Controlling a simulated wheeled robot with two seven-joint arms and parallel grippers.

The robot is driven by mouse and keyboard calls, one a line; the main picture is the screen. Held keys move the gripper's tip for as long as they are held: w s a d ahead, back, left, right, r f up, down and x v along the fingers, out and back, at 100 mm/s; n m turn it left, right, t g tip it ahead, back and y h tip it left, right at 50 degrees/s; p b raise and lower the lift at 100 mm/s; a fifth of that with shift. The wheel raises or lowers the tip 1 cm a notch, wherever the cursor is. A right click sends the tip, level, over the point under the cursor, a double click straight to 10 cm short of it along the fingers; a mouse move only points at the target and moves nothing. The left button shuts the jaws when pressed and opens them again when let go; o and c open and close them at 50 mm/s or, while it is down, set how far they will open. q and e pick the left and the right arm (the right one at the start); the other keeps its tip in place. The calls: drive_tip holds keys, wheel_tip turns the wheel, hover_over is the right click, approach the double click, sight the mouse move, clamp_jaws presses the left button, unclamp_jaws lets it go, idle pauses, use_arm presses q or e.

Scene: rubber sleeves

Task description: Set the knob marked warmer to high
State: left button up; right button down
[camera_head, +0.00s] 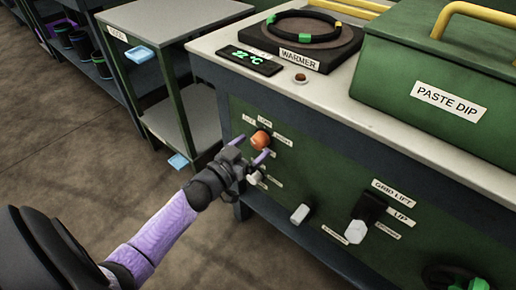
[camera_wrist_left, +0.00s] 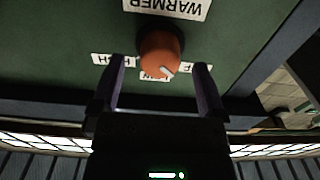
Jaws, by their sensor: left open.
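The warmer knob (camera_head: 260,139) is an orange round knob on the green front panel. It shows large in the left wrist view (camera_wrist_left: 158,52), upside down, with the WARMER label (camera_wrist_left: 167,8) above it there. Its white pointer is at the LOW label (camera_wrist_left: 153,76), slightly toward the label on the right, whose text is partly covered. The HIGH label (camera_head: 283,139) is right of the knob in the head view. My left gripper (camera_head: 250,149) is open in front of the knob, fingers on either side in the wrist view (camera_wrist_left: 160,64); contact cannot be told. My right gripper is not in view.
Below are a white knob (camera_head: 254,178), a white switch (camera_head: 300,213) and the GRID LIFT lever (camera_head: 357,230). A hot plate (camera_head: 300,45) with a black ring, a green display (camera_head: 251,60) and the PASTE DIP box (camera_head: 440,75) stand on top. A shelf cart (camera_head: 175,20) stands left.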

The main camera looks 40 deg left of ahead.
use_arm(q)
drive_tip(key=shift+w+d, duration=0.1)
drive_tip(key=shift+w, duration=0.7)
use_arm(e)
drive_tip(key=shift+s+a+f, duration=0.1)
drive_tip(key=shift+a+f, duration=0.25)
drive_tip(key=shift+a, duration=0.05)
use_arm(q)
drive_tip(key=c, duration=1.3)
drive_tip(key=shift+o, duration=0.2)
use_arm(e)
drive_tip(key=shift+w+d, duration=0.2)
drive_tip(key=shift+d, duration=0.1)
